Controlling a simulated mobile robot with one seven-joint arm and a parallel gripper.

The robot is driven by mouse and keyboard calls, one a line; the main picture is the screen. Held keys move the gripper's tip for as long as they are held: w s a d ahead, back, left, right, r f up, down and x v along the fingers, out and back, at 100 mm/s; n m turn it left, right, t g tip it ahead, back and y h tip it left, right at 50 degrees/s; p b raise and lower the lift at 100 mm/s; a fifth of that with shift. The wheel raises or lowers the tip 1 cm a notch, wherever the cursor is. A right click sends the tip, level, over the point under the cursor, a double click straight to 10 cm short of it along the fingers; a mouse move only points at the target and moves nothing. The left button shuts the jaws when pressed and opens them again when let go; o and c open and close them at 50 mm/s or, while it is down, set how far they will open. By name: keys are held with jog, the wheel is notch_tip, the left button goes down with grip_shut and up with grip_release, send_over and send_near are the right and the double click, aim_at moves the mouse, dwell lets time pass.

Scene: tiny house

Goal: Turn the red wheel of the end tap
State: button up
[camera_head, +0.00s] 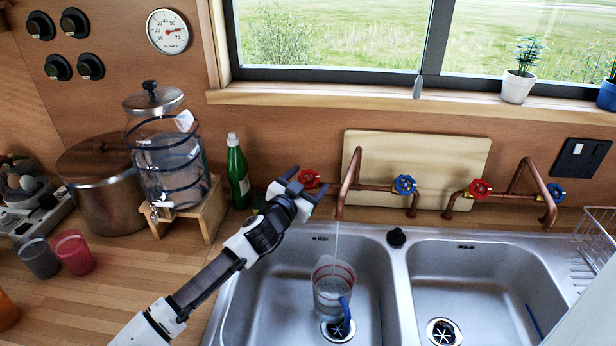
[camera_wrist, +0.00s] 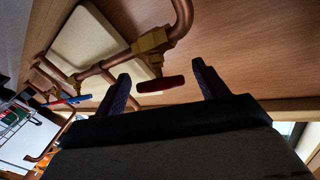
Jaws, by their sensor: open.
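The left copper tap (camera_head: 349,190) has a red wheel (camera_head: 310,178) at its left end and a blue wheel (camera_head: 404,185) at its right. My gripper (camera_head: 306,181) is open at this red wheel. In the wrist view the red wheel (camera_wrist: 160,84) shows edge-on between my two spread fingers (camera_wrist: 164,88), with a gap on each side. Whether the fingers reach past its rim is unclear. A thin stream of water falls from the spout into a measuring jug (camera_head: 333,285) in the left sink basin.
A second copper tap (camera_head: 515,180) stands to the right, with its own red wheel (camera_head: 480,189) and blue wheel (camera_head: 556,193). A green bottle (camera_head: 237,170) and a glass dispenser (camera_head: 168,150) stand left of my gripper. A wooden board (camera_head: 440,155) leans behind the left tap.

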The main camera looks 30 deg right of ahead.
jog(key=shift+w+d, duration=0.1)
jog(key=shift+d, duration=0.05)
jog(key=c, duration=1)
jog(key=shift+r+m+g, duration=0.1)
jog(key=shift+m+g, duration=0.5)
jog(key=shift+m, duration=0.2)
jog(key=shift+m+g+h+p, duration=0.3)
jog(key=shift+m+g+p, duration=0.25)
jog(key=shift+m+g, duration=0.9)
jog(key=shift+o, duration=0.2)
jog(key=o, duration=1)
jog(key=shift+c, duration=0.2)
